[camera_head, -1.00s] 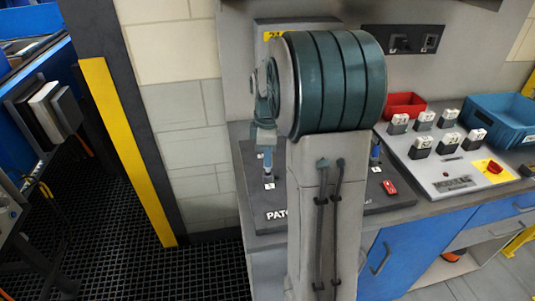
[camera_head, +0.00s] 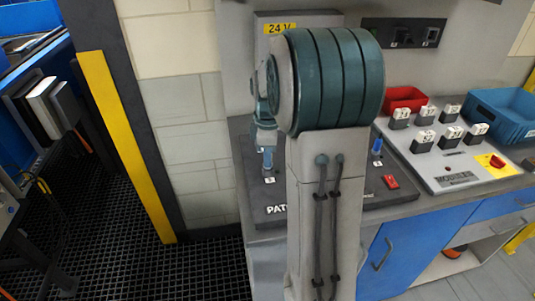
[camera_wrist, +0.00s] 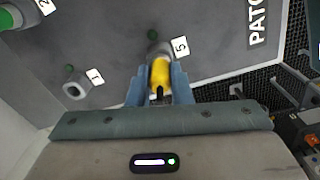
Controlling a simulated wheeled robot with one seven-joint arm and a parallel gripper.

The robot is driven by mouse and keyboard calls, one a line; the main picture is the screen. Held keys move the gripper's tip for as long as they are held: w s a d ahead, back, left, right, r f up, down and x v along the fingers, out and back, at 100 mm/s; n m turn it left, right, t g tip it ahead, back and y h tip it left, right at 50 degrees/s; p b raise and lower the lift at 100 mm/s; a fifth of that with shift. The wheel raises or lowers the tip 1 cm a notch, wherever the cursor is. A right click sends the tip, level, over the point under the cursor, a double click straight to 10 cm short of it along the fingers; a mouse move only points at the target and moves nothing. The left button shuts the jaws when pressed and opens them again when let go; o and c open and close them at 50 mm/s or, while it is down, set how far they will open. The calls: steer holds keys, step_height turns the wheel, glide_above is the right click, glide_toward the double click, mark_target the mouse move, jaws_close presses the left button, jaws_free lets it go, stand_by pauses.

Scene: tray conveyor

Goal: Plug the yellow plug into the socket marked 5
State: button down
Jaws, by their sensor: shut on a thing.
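In the wrist view, my gripper (camera_wrist: 160,92) is shut on the yellow plug (camera_wrist: 160,75), with a blue finger on each side of it. The plug's front end is at the grey socket (camera_wrist: 154,48) beside the label 5 (camera_wrist: 180,46), lined up with it. The plug hides most of the socket, and I cannot tell how deep it sits. In the head view, my gripper (camera_head: 267,160) points down at the patch board (camera_head: 237,160), just behind a small white label. The yellow plug cannot be made out there, and my arm covers the board's middle.
In the wrist view, the empty socket 1 (camera_wrist: 75,90) is at left, and a green plug (camera_wrist: 8,19) sits by label 2. In the head view, a blue plug (camera_head: 376,147) and red switch (camera_head: 390,182) are right of my arm. A blue bin (camera_head: 505,115) stands farther right.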

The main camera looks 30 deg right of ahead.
steer(key=shift+f, duration=0.2)
steer(key=c, duration=1.2)
jaws_free()
steer(key=shift+c, duration=0.2)
step_height(320, 180, up, 14)
steer(key=shift+f, duration=0.1)
